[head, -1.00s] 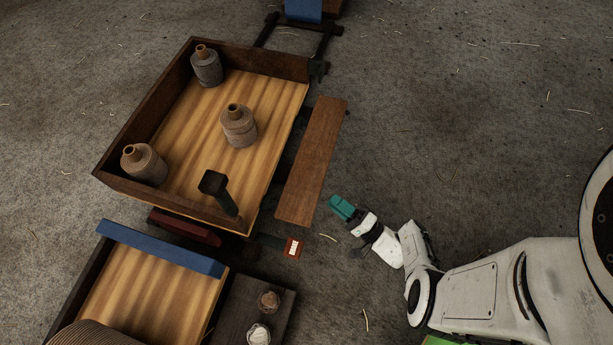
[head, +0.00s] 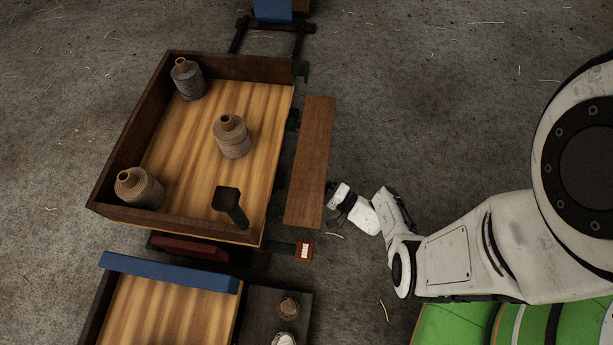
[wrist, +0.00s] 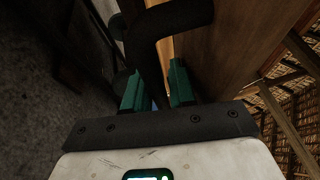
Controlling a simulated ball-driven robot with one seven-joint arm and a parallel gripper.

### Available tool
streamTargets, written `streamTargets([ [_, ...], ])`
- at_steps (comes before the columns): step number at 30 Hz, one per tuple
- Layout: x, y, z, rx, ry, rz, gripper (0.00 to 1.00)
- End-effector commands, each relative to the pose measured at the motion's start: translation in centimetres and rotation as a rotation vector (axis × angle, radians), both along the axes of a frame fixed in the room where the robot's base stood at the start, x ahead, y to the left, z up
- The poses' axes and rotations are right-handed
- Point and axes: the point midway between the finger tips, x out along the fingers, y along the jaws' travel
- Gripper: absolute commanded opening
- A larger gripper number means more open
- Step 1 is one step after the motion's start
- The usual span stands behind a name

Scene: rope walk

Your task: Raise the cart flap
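The cart flap (head: 310,160) is a dark brown board hanging lowered along the right side of the wooden cart (head: 205,150). My gripper (wrist: 157,88) has its two teal fingers apart in the wrist view. A black curved handle (wrist: 172,22) stands right ahead of them, and part of it appears to lie between the fingers; I cannot tell whether they touch it. The flap's wood (wrist: 225,45) fills the upper right of that view. In the head view my white wrist is beside the flap's lower right edge, and the fingertips are hidden by the flap.
A second cart with a blue bar (head: 170,272) is nearer.

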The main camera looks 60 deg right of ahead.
Motion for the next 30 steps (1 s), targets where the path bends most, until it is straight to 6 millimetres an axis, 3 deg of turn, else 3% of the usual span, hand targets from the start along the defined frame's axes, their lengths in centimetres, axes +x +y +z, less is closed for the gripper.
streamTargets([
  [5,0.01,0.00,0.00,0.000,0.000,0.000,0.25],
  [14,0.00,0.03,-0.02,0.000,0.000,0.001,0.00],
  [30,-0.05,0.04,0.18,-0.004,0.010,0.002,0.00],
])
